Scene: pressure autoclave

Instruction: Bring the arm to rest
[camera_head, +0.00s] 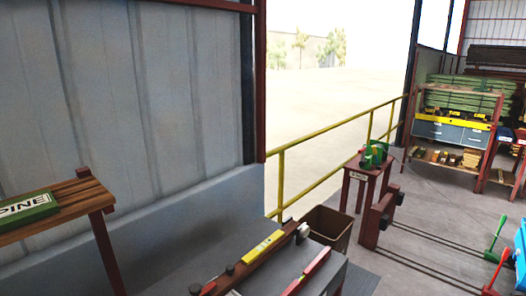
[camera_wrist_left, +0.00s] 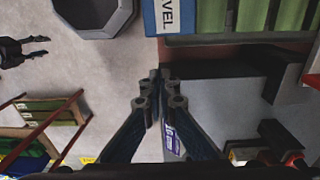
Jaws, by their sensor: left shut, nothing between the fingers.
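My left gripper (camera_wrist_left: 159,90) shows in the left wrist view, its two dark fingers drawn together at the tips with nothing between them. It is apart from the things around it, over a grey floor. No arm or gripper of mine shows in the head view.
In the head view, a wooden shelf (camera_head: 60,207) holds a green box marked PINE (camera_head: 28,208). A bench carries a yellow bar (camera_head: 263,247). A yellow railing (camera_head: 330,152) and small red table (camera_head: 371,168) stand beyond. The wrist view shows a blue label (camera_wrist_left: 170,17) and grey octagonal container (camera_wrist_left: 95,32).

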